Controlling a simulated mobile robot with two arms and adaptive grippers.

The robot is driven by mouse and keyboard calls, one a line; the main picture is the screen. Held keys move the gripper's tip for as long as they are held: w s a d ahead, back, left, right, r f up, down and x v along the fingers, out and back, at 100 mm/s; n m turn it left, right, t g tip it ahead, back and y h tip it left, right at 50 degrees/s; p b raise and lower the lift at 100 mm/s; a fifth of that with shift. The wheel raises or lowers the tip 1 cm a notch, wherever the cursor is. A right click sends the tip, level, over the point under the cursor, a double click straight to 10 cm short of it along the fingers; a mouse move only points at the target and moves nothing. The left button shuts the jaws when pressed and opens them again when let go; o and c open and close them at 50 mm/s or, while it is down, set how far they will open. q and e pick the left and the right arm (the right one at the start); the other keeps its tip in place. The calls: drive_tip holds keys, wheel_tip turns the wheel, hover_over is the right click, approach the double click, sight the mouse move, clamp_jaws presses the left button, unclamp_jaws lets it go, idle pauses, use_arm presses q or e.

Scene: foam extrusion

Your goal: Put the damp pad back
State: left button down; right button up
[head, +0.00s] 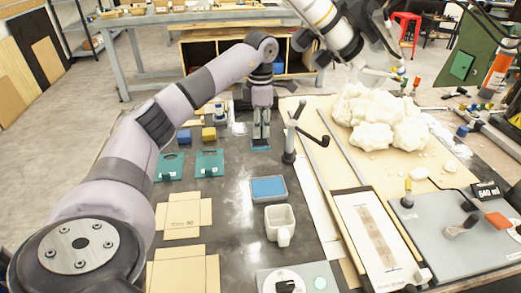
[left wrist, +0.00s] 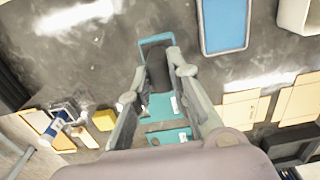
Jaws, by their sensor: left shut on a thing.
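My left gripper (head: 261,138) points down over the dark table. Its fingers are shut on a small teal-edged piece with a dark block, which I take to be the damp pad (head: 261,149). In the left wrist view the pad (left wrist: 155,41) shows beyond the fingertips (left wrist: 160,75), its dark middle between them. I cannot tell whether it touches the table. A shallow grey tray with a blue inside (head: 269,188) lies nearer me and to the right; the tray also shows in the left wrist view (left wrist: 224,24).
Two teal plates (head: 209,163) lie left of the gripper. A pale mug (head: 280,224) stands just nearer than the blue tray. A black crank stand (head: 291,140) rises close to the gripper's right. White foam (head: 382,120) is piled further right. Cardboard pieces (head: 184,215) lie front left.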

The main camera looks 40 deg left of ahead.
sight(261, 142)
use_arm(q)
wheel_tip(261, 142, down, 7)
drive_tip(key=shift+f, duration=0.2)
drive_tip(key=shift+f, duration=0.1)
drive_tip(key=c, duration=1.5)
unclamp_jaws()
wheel_tip(261, 142, up, 12)
drive_tip(key=shift+r, duration=0.2)
drive_tip(key=shift+f, duration=0.15)
